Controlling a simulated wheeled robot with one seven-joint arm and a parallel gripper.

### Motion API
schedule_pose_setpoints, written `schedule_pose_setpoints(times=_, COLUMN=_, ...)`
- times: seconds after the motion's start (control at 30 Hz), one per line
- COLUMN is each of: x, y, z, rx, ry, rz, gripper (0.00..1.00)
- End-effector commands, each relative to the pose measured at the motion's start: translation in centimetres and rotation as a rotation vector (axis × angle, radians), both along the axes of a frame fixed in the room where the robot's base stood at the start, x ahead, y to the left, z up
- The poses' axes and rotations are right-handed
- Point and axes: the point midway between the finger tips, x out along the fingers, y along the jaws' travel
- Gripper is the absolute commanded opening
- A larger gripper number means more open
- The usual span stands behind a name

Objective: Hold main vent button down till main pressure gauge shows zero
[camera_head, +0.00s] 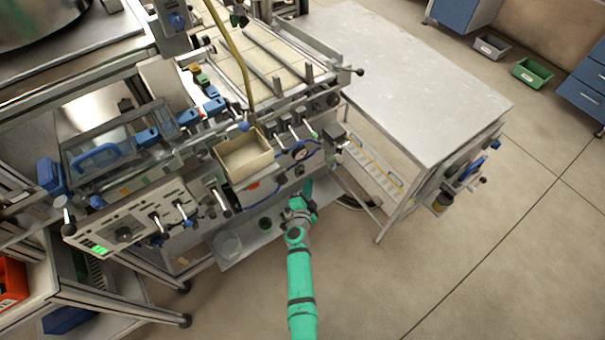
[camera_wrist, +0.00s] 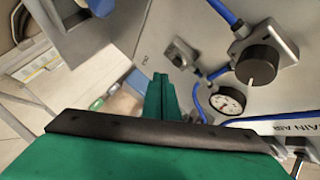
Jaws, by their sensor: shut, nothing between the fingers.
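My gripper (camera_wrist: 160,95) is shut and empty, its green fingers together in the wrist view. It also shows in the head view (camera_head: 307,190), low in front of the machine's front side. A round white-faced pressure gauge (camera_wrist: 228,100) with a dark rim sits to the right of the fingertips in the wrist view. Its needle reading is too small to tell. A "MAIN AIR" label (camera_wrist: 297,128) is on the panel below and right of it. A small metal fitting (camera_wrist: 180,55) is on the grey panel just beyond the fingertips. I cannot tell which part is the vent button.
A black knob (camera_wrist: 259,65) on a grey block stands above the gauge, with blue hoses around it. A cream bin (camera_head: 245,158) hangs on the machine front. A metal table (camera_head: 420,80) stands to the right. The floor at front right is clear.

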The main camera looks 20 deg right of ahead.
Motion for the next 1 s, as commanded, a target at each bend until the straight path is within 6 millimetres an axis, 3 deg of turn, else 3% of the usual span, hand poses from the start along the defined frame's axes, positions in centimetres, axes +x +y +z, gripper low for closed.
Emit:
schedule_pose_setpoints(times=0.27, x=1.24, y=0.44, z=0.0, rx=0.0, ry=0.0, rz=-0.001, gripper=0.0)
schedule_pose_setpoints(times=1.0, x=1.27, y=0.36, z=0.02, rx=0.0, ry=0.0, rz=-0.002, gripper=0.0)
